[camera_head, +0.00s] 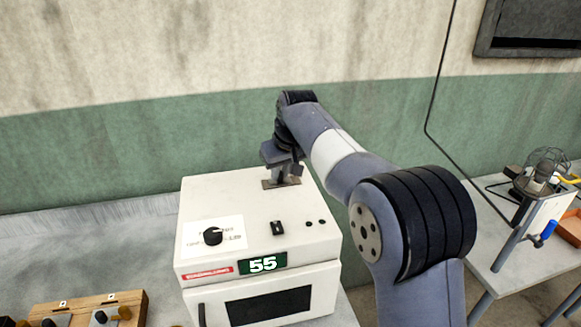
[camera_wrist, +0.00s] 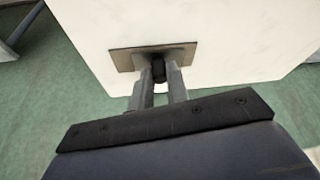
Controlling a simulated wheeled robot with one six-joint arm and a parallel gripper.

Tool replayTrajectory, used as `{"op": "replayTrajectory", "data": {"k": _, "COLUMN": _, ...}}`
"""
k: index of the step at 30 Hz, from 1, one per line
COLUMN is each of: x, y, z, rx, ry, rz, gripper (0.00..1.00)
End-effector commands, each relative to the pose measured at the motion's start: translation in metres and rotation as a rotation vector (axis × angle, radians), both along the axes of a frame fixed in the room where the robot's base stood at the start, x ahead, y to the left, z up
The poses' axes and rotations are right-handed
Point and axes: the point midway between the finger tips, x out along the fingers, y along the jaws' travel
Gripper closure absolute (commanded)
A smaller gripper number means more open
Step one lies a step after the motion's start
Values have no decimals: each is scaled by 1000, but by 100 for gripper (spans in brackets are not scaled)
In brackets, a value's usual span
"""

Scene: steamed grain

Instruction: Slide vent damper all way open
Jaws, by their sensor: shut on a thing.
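The vent damper shows as a flat metal plate (camera_head: 270,184) on the top of a white oven (camera_head: 225,190), toward its back. In the wrist view the damper plate (camera_wrist: 125,60) lies flat on the white top, with a dark knob (camera_wrist: 158,70) standing on it. My gripper (camera_head: 282,178) reaches down over the plate. In the wrist view the two fingers of my gripper (camera_wrist: 165,82) are on either side of the knob and closed on it. The vent opening cannot be made out, so how far the damper stands open is unclear.
Another table (camera_head: 517,262) with a caged lamp (camera_head: 545,168) is at the right. The wall is close behind.

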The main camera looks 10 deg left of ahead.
Motion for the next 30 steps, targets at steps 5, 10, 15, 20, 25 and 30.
{"op": "replayTrajectory", "data": {"k": 5, "x": -11, "y": 22, "z": 2, "rx": 4, "ry": -1, "rz": 4, "gripper": 100}}
{"op": "replayTrajectory", "data": {"k": 10, "x": -11, "y": 23, "z": 1, "rx": 6, "ry": -1, "rz": 4, "gripper": 100}}
{"op": "replayTrajectory", "data": {"k": 15, "x": -11, "y": 23, "z": 1, "rx": 6, "ry": -1, "rz": 4, "gripper": 75}}
{"op": "replayTrajectory", "data": {"k": 20, "x": -11, "y": 22, "z": 1, "rx": 5, "ry": -1, "rz": 3, "gripper": 62}}
{"op": "replayTrajectory", "data": {"k": 25, "x": -10, "y": 21, "z": 1, "rx": 3, "ry": -1, "rz": 3, "gripper": 62}}
{"op": "replayTrajectory", "data": {"k": 30, "x": -12, "y": 19, "z": 7, "rx": 4, "ry": -3, "rz": 2, "gripper": 62}}
